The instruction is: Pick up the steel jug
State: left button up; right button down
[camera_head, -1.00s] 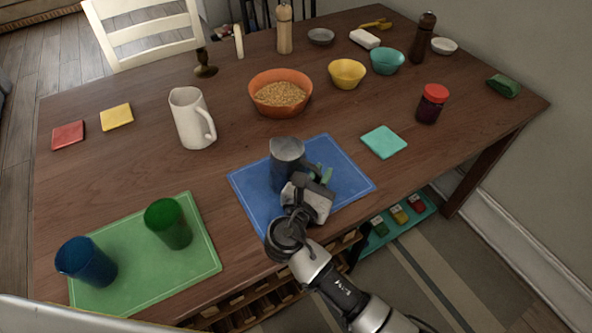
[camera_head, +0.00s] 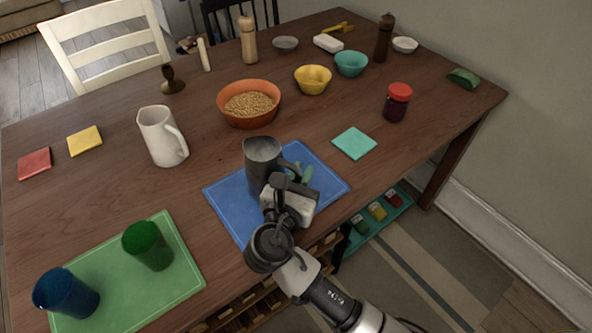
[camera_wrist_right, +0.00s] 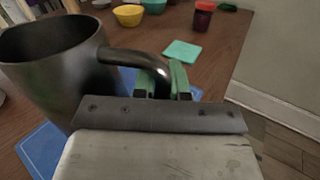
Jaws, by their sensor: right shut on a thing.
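The steel jug (camera_head: 262,168) is dark grey and upright over the blue mat (camera_head: 225,200). It appears raised slightly above the mat, though its base is partly hidden by my right arm. My right gripper (camera_head: 300,174) is shut on the jug's handle, on the jug's right side. In the right wrist view, the green-padded fingers of the right gripper (camera_wrist_right: 165,82) straddle the dark handle, with the jug (camera_wrist_right: 55,65) to the left. My left gripper is not in view.
A white pitcher (camera_head: 160,138) and an orange bowl of grain (camera_head: 230,115) stand behind the jug. A green mat (camera_head: 115,290) with a blue cup (camera_head: 66,293) and green cup (camera_head: 147,245) lies at left. A teal square (camera_head: 354,143) lies to the right.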

jog(key=s+d+r+p, duration=0.1)
jog(key=s+d+r, duration=0.3)
jog(key=s, duration=0.4)
jog(key=shift+r, duration=0.75)
jog(key=shift+s, duration=0.15)
dwell(1.6)
